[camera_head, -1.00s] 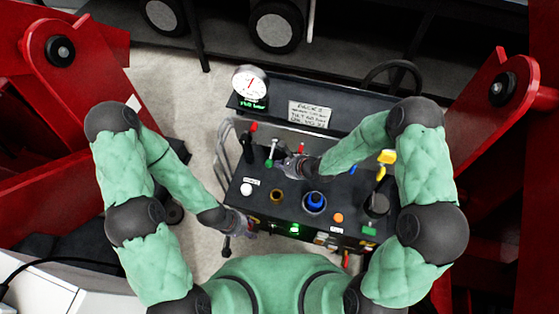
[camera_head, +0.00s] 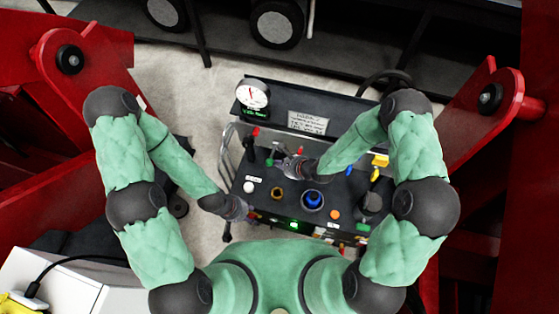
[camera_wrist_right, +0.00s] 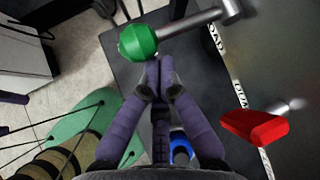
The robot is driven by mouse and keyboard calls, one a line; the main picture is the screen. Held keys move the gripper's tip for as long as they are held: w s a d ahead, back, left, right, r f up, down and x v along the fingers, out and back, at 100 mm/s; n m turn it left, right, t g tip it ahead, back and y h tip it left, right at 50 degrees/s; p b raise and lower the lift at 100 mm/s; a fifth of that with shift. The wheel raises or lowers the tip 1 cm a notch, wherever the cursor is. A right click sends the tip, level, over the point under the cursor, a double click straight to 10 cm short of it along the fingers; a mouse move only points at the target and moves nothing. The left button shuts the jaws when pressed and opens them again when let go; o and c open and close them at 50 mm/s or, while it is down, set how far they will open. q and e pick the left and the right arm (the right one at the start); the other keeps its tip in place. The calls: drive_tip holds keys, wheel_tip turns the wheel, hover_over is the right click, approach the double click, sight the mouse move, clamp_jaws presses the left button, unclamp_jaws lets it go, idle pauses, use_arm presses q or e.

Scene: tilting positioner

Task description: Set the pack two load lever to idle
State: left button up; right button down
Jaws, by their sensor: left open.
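A lever with a green knob (camera_head: 269,162) stands on the left part of the black console (camera_head: 290,218). In the right wrist view, its green knob (camera_wrist_right: 138,42) sits on a metal rod, near a label reading "LOAD". My right gripper (camera_head: 286,167) is close beside this knob. In the right wrist view, the right fingertips (camera_wrist_right: 156,72) are together just below the knob, with nothing seen between them; I cannot tell whether they touch it. My left gripper (camera_head: 247,213) is open at the console's front left edge.
A red handle (camera_wrist_right: 255,127) sits by a partly hidden second label. A white button (camera_head: 249,187), a brass ring (camera_head: 277,194), a blue knob (camera_head: 313,200) and an orange button (camera_head: 334,214) are on the console. A gauge (camera_head: 253,95) stands behind. Red machine frames flank both sides.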

drive_tip(key=shift+w+r+p, duration=0.15)
drive_tip(key=shift+r+p, duration=1.05)
drive_tip(key=shift+p, duration=0.25)
drive_tip(key=v, duration=1.2)
drive_tip(key=shift+d, duration=0.1)
drive_tip(key=s+f+n+g+h+b, duration=0.1)
drive_tip(key=s+f+n+g+h, duration=0.2)
drive_tip(key=s+f+n, duration=0.8)
drive_tip(key=shift+s+d+f+n+g+b, duration=0.35)
drive_tip(key=shift+s+n+g, duration=0.8)
drive_tip(key=shift+n, duration=2.05)
